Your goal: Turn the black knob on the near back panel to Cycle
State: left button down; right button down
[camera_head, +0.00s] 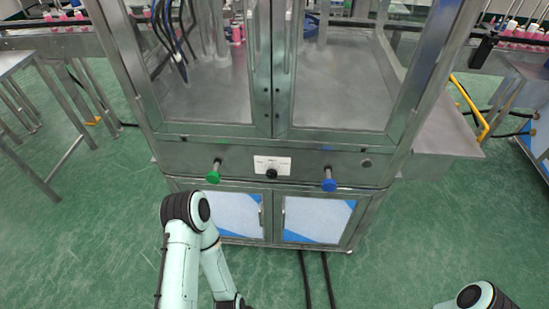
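The black knob (272,174) sits on a white label plate (261,165) in the middle of the steel panel (320,160) below the glass doors. The marks on the plate are too small to read, so I cannot tell where the knob points. A green button (213,177) stands out left of it and a blue button (329,185) right of it. My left arm comes up at lower left, below the panel and apart from the knob. Its gripper is not clearly visible at the bottom edge. Only a bit of my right arm shows at the lower right; its gripper is out of view.
The steel cabinet has glass doors (215,95) above and lower doors (318,218) with blue and white panels. A steel table (22,62) stands at left and a side shelf (440,130) at right. Black cables (305,275) run on the green floor. Floor in front is mostly clear.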

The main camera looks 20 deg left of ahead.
aim_at(272, 173)
jog(key=u, duration=0.4)
jog(key=i+j+u, duration=0.1)
jog(key=u, duration=0.3)
jog(key=i+j+u, duration=0.1)
jog(key=u, duration=0.3)
jog(key=i+u, duration=0.2)
jog(key=u, duration=0.2)
